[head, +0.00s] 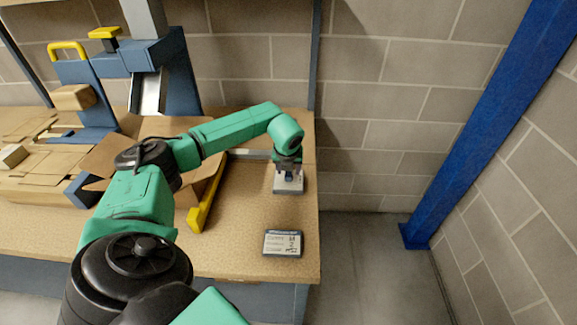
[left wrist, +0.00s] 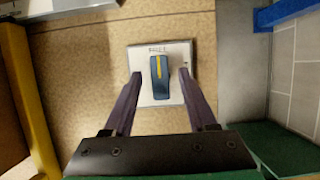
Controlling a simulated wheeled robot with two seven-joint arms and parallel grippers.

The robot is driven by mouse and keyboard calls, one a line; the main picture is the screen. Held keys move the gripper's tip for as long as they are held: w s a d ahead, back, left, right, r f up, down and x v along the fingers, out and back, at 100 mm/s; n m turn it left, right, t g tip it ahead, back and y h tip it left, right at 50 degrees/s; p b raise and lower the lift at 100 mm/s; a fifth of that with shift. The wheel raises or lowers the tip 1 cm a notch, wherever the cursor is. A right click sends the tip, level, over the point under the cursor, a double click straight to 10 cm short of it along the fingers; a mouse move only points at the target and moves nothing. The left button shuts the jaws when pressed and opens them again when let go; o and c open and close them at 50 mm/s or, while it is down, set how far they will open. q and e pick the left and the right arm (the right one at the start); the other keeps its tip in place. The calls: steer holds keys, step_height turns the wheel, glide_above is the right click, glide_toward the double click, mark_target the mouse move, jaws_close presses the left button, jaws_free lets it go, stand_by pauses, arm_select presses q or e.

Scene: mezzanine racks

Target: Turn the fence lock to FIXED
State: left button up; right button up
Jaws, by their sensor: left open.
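The fence lock is a dark blue knob (left wrist: 159,85) with a yellow stripe, set on a pale square plate (left wrist: 178,58). In the left wrist view the stripe lies nearly upright, its top end towards small lettering too blurred to read. The plate also shows in the head view (head: 288,187), near the bench's right edge. My left gripper (head: 288,172) points down above the plate and hides most of the knob there. In the left wrist view its open fingers (left wrist: 160,73) stand on either side of the knob, with gaps visible on both sides. My right gripper is not in view.
A small dark-framed card (head: 283,243) lies on the bench (head: 240,250) in front of the plate. A yellow bar (head: 205,205) and cardboard (head: 110,150) lie to the left. A blue machine (head: 180,85) stands behind. Open floor (head: 370,260) lies right of the bench.

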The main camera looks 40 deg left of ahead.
arm_select(q)
jaws_close()
